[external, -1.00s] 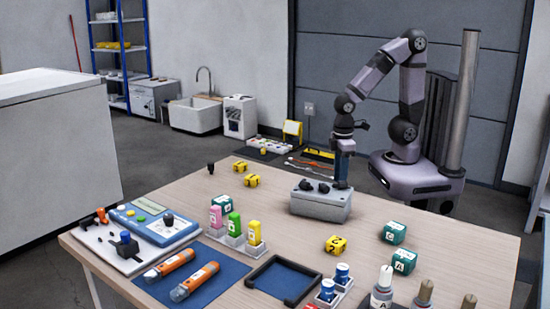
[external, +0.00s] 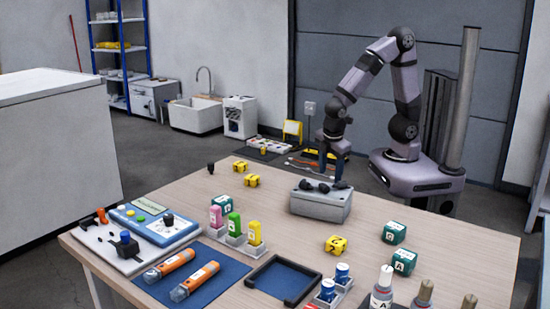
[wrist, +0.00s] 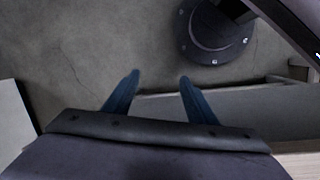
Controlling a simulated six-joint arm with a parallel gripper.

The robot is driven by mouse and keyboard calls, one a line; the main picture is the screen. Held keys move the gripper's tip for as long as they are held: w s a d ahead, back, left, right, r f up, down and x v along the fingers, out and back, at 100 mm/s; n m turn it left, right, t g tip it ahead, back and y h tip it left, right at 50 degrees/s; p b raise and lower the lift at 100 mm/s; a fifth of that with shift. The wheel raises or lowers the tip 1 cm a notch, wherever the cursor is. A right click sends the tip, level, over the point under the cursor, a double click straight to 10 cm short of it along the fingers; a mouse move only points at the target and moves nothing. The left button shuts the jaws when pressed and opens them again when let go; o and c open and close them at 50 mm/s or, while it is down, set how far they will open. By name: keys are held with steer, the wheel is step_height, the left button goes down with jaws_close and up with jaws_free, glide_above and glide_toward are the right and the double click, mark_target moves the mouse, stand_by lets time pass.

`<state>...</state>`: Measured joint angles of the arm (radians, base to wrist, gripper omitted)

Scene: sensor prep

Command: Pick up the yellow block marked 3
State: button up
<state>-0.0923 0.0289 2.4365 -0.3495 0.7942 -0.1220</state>
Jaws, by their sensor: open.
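Three yellow blocks are on the wooden table in the external view. Two lie near the back left: the rear yellow block (external: 240,167) and the yellow block in front of it (external: 252,181); their marks are too small to read surely. The yellow block nearer the front (external: 336,244) seems to show a 2. My gripper (external: 331,174), with blue fingers, is behind and partly above the grey box, apart from every yellow block. In the wrist view my gripper (wrist: 160,76) is open with nothing between its fingers, and no yellow block shows.
The grey box (external: 320,205) with black parts on top stands between my gripper and the front yellow block. A green block (external: 222,203) and coloured bottles (external: 234,225) stand front-left of the box. More green blocks (external: 394,232) are at right. Bare table (external: 285,235) lies between.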

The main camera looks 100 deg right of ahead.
mark_target(241, 164)
steer(key=w+r+n+t+h, duration=0.1)
steer(key=w+n+t+h, duration=0.1)
steer(key=w+n, duration=0.3)
steer(key=w+d+r+n+t+h+p, duration=0.1)
steer(key=w+r+n+h, duration=0.1)
steer(key=w+n, duration=0.3)
steer(key=w+d+r+n+t+h+p, duration=0.1)
steer(key=w+n+t+h, duration=0.1)
steer(key=w+n, duration=0.3)
steer(key=shift+w+d+r+t+h, duration=0.1)
steer(key=shift+w+r+t+h, duration=0.1)
steer(key=shift+w, duration=0.65)
steer(key=shift+w+d+r+t+h, duration=0.1)
steer(key=shift+w+r+h, duration=0.1)
steer(key=shift+w, duration=0.65)
steer(key=w+a+n+t, duration=0.1)
steer(key=w, duration=0.1)
steer(key=w+a+r+n+t, duration=0.1)
steer(key=w+a+n, duration=0.1)
steer(key=w+a+n+t, duration=0.1)
steer(key=w+n, duration=0.1)
steer(key=w, duration=0.1)
steer(key=shift+w+a+r+t, duration=0.1)
steer(key=shift+a+r+t, duration=0.25)
steer(key=shift+t, duration=0.05)
steer(key=shift+w+a+r+n+t, duration=0.1)
steer(key=shift+w+a+n+t, duration=0.25)
steer(key=shift+n, duration=0.25)
steer(key=shift+p+x, duration=0.6)
steer(key=shift+x, duration=3.1)
